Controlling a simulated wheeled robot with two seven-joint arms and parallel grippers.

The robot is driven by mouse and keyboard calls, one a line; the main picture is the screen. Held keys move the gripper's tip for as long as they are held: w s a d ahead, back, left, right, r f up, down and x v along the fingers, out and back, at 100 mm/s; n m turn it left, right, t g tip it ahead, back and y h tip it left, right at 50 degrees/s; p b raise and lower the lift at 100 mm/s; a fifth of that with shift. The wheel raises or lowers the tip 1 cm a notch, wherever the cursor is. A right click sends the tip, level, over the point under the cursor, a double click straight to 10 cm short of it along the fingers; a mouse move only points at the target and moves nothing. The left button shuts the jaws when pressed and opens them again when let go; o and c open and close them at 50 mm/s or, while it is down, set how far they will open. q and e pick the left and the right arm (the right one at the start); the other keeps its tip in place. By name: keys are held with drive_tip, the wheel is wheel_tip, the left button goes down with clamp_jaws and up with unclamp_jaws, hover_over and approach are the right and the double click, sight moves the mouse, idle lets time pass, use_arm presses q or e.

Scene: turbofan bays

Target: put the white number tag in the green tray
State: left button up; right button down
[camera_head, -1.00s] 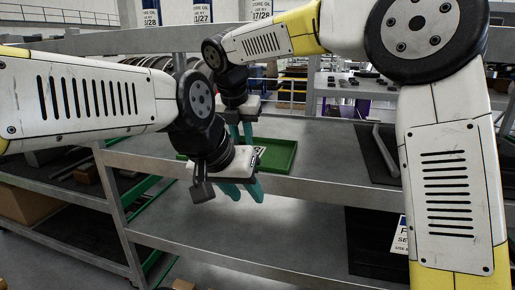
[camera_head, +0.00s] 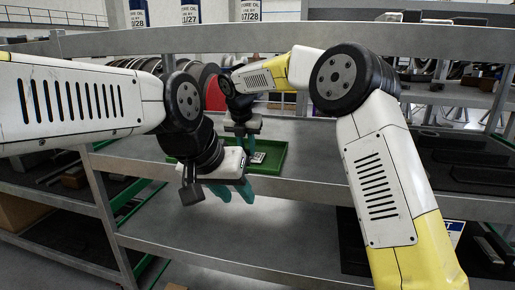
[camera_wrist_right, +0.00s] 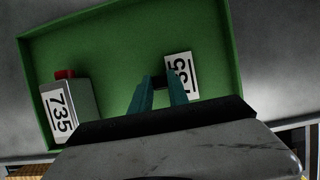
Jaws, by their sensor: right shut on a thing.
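The green tray (camera_head: 275,163) sits on the upper grey shelf, and its inside fills much of the right wrist view (camera_wrist_right: 110,50). My right gripper (camera_wrist_right: 158,86) is over the tray, its teal fingers shut on a small dark piece. The white number tag (camera_wrist_right: 181,74), with black digits, lies right against the right-hand finger; the dark piece seems to belong to it. I cannot tell if the tag touches the tray floor. My left gripper (camera_head: 236,194) is open and empty before the shelf edge.
A pale block marked 735 (camera_wrist_right: 62,112) with a red top stands at the tray's left side in the right wrist view. Dark mats lie on the shelf at right (camera_head: 465,160). The lower shelf (camera_head: 240,235) is mostly bare.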

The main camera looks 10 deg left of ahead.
drive_tip(key=shift+w+f, duration=0.2)
drive_tip(key=shift+w, duration=0.05)
drive_tip(key=c, duration=1.3)
unclamp_jaws()
drive_tip(key=shift+f, duration=0.1)
drive_tip(key=shift+o, duration=0.2)
